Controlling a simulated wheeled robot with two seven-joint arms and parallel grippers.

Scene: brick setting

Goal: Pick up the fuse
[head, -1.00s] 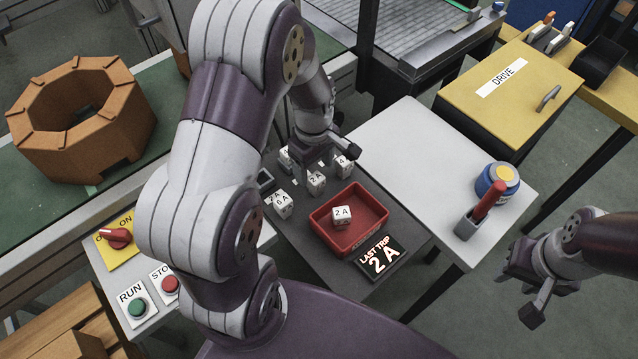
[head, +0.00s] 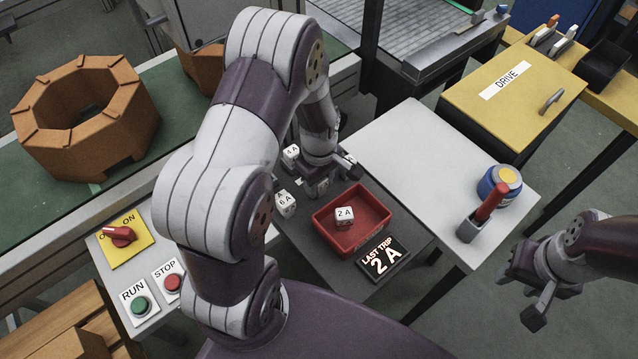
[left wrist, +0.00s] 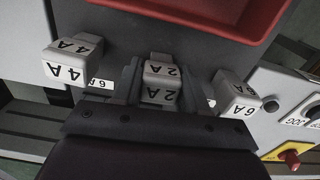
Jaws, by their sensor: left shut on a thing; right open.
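My left gripper (head: 322,184) is low over the dark table behind the red tray. In the left wrist view its jaws are shut on a white fuse block marked 2 A (left wrist: 160,82). In the head view the gripper mostly hides that fuse. A 4 A fuse (left wrist: 72,62) and a 6 A fuse (left wrist: 236,98) stand on either side in the left wrist view. Another 2 A fuse (head: 345,215) lies in the red tray (head: 352,248). My right gripper (head: 528,290) is open and empty at the right, off the tables.
A sign reading LAST TRIP 2 A (head: 383,257) lies in front of the tray. A blue-and-yellow round item (head: 499,183) and a red-handled tool in a holder (head: 486,211) stand on the pale table. RUN and STOP buttons (head: 155,294) are at the left.

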